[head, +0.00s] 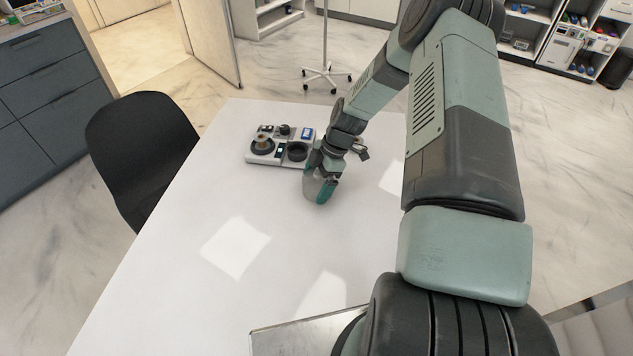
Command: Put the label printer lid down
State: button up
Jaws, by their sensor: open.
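A small white and black device (262,158) stands near the far end of the white table; it looks like the label printer. A brown roll or knob and dark round parts show on its top. I cannot make out a lid for certain. My gripper (322,180) is just right of and nearer than the device, pointing down, with its teal fingers apart. A grey, smooth-sided piece (312,188) shows beside and partly behind the fingers; whether it is the lid or a separate object, and whether the fingers touch it, I cannot tell.
The white table (190,275) is bare at its front and left, with bright light patches. A black chair (140,145) stands at its left edge. A wheeled stand (325,72) is on the floor beyond. A small dark item (361,154) shows just right of my wrist.

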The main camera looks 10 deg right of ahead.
jog(key=v, duration=1.1)
jog(key=shift+d+r, duration=0.1)
jog(key=shift+r, duration=0.25)
